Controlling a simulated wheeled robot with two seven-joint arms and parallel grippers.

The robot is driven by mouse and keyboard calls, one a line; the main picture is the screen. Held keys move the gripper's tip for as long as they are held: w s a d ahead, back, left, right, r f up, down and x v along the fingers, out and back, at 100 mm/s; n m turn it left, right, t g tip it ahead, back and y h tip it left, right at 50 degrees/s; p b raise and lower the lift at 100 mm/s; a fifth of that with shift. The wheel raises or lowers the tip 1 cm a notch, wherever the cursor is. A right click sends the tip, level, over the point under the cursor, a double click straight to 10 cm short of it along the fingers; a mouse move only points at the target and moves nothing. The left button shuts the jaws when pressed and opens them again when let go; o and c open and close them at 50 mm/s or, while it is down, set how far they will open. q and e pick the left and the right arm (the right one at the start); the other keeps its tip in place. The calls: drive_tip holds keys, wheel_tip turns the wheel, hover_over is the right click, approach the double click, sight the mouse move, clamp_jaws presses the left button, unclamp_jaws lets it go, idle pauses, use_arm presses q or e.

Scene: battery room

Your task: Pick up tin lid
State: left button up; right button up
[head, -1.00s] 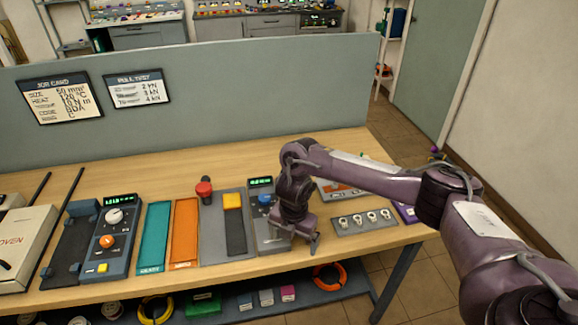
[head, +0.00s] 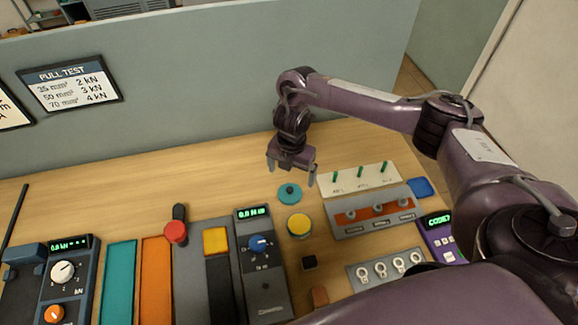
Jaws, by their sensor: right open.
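A round teal lid (head: 289,193) with a small dark knob lies on the wooden bench, right of the middle. It looks like the tin lid. Just in front of it stands a small round tin (head: 299,225) with a yellow top; the lid is beside it, not on it. My right gripper (head: 291,172) is open and empty, pointing down, slightly behind the lid in the picture. Its fingers appear above the bench and apart from the lid. My left gripper is not in view.
A grey device with a blue knob (head: 258,243) stands left of the tin. A rack with green pegs (head: 361,178) and an orange-grey panel (head: 375,214) stand to the right. The bench behind the lid is clear.

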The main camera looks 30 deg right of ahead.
sight(291, 187)
drive_tip(key=shift+w, duration=0.2)
drive_tip(key=shift+s+a+f+b, duration=0.15)
drive_tip(key=shift+f+b, duration=0.15)
drive_tip(key=shift+f, duration=0.35)
drive_tip(key=shift+s+d+f+b, duration=0.1)
drive_tip(key=shift+f+b, duration=0.2)
drive_tip(key=shift+f, duration=0.65)
wheel_tip(291, 187, down, 4)
drive_tip(key=shift+p, duration=0.5)
drive_tip(key=shift+f, duration=0.1)
drive_tip(key=shift+c, duration=0.2)
drive_tip(key=c, duration=1)
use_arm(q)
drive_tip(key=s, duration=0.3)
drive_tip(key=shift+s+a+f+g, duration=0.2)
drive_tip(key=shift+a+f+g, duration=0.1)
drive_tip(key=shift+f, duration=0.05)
